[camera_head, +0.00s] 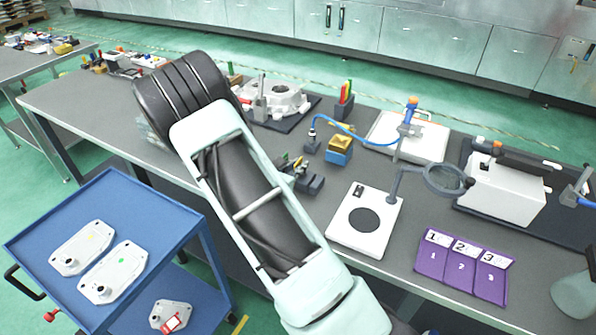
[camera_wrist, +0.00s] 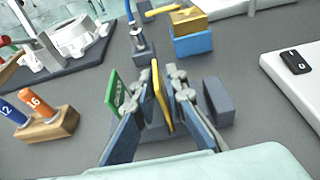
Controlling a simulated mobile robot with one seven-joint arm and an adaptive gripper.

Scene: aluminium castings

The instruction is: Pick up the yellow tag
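The yellow tag (camera_wrist: 158,88) stands nearly edge-on between the two fingertips of my gripper (camera_wrist: 160,82) in the wrist view. The fingers converge closely on both sides of it and look shut on it. Its lower end reaches down towards a dark grey holder (camera_wrist: 153,132); whether it is still seated there is hard to tell. A green tag (camera_wrist: 114,92) stands just left of my left finger. In the head view my arm crosses the bench, and the holder (camera_head: 311,184) shows beside it, with my gripper mostly hidden.
A dark grey block (camera_wrist: 219,101) lies right of the fingers. A wooden stand with numbered orange and blue pieces (camera_wrist: 42,124) is at left. A blue box with a yellow top (camera_head: 339,152), a white scale-like plate (camera_head: 345,237) and purple numbered mats (camera_head: 462,268) stand to the right.

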